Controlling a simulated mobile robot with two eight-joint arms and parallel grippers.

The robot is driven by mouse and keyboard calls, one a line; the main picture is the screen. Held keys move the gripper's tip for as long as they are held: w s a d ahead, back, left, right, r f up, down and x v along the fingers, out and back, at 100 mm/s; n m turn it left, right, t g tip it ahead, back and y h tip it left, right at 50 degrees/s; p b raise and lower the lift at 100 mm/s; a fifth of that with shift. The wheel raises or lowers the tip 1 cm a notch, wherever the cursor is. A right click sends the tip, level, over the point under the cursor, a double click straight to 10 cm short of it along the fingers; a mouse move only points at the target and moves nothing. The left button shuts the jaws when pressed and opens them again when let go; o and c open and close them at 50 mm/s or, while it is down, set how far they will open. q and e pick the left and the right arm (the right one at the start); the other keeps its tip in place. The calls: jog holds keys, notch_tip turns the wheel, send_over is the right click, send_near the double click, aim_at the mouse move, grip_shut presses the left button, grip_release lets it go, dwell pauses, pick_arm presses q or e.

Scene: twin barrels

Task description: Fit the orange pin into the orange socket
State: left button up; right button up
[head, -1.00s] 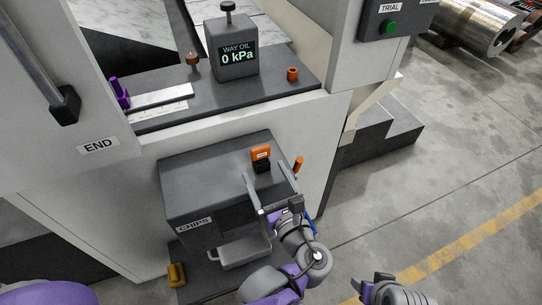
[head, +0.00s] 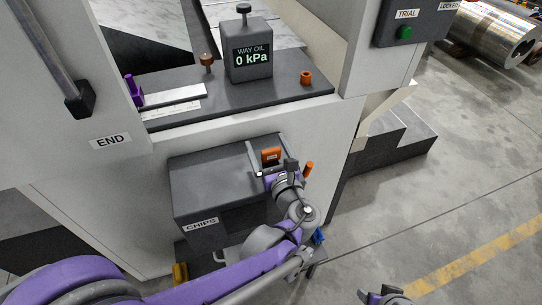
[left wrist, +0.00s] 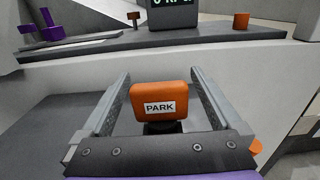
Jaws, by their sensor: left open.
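An orange block labelled PARK (head: 271,154) stands on a dark base on the grey CHIPS box; it also shows in the left wrist view (left wrist: 160,101). My left gripper (head: 267,142) is open, its fingers on either side of the block with gaps visible in the left wrist view (left wrist: 159,73). An orange cylinder (head: 308,168), pin-like, stands at the box's right side, just right of my gripper. A hollow orange socket (head: 306,78) sits on the shelf's right part, also in the left wrist view (left wrist: 241,21). My right gripper (head: 381,295) is partly cut off at the bottom.
The dark shelf (head: 180,122) above the box holds a WAY OIL gauge (head: 249,60), a brown knob (head: 207,62) and a purple piece (head: 134,88). The machine wall rises behind the CHIPS box (head: 205,185). Open floor lies to the right.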

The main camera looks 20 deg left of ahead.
pick_arm(q)
jog(key=shift+c, duration=0.3)
jog(key=c, duration=1.4)
